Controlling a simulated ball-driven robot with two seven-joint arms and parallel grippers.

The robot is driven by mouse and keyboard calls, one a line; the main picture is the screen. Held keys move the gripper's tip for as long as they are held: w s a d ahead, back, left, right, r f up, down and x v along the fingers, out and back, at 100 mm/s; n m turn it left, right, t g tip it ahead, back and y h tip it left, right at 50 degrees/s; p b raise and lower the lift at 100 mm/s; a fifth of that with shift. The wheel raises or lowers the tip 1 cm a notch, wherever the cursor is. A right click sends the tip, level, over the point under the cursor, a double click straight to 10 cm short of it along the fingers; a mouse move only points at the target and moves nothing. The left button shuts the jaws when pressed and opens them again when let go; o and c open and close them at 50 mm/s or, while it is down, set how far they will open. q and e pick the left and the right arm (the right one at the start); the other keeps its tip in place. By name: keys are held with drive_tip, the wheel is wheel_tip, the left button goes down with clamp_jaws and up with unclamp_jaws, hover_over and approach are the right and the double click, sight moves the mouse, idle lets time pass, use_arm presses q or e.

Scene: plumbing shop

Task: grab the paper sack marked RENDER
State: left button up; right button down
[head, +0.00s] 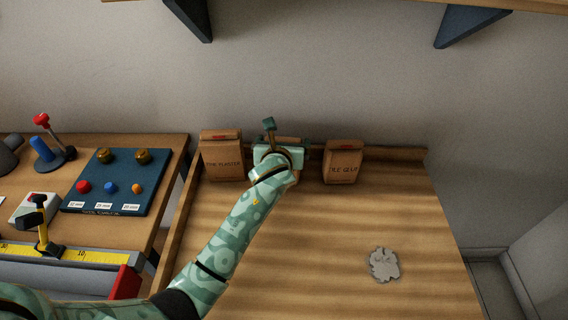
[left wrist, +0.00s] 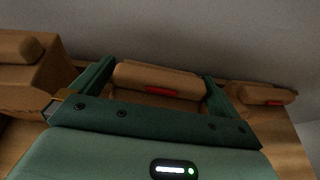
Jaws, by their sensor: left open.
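A brown paper sack with a red mark on its folded top stands between two other sacks; it shows in the left wrist view (left wrist: 158,78). In the head view my left gripper and forearm cover most of this middle sack, and its lettering is hidden. My left gripper (head: 281,144) is open at its top, with one finger on each side; I cannot tell whether they touch it. The left sack (head: 222,160) reads PLASTER in its lettering. The right sack (head: 343,165) appears to read TILE GRAB or similar. My right gripper is not in view.
The sacks stand along the back edge of a wooden bench (head: 330,225). A grey patch (head: 384,264) lies at its front right; the bench between is clear. On the left, another bench holds a blue board (head: 110,180) with knobs and a yellow rule (head: 85,254).

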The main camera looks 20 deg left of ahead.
use_arm(q)
drive_tip(key=shift+x, duration=1.05)
drive_tip(key=shift+s, duration=0.1)
drive_tip(key=c, duration=1.8)
drive_tip(key=shift+o, duration=0.2)
drive_tip(key=shift+r, duration=0.15)
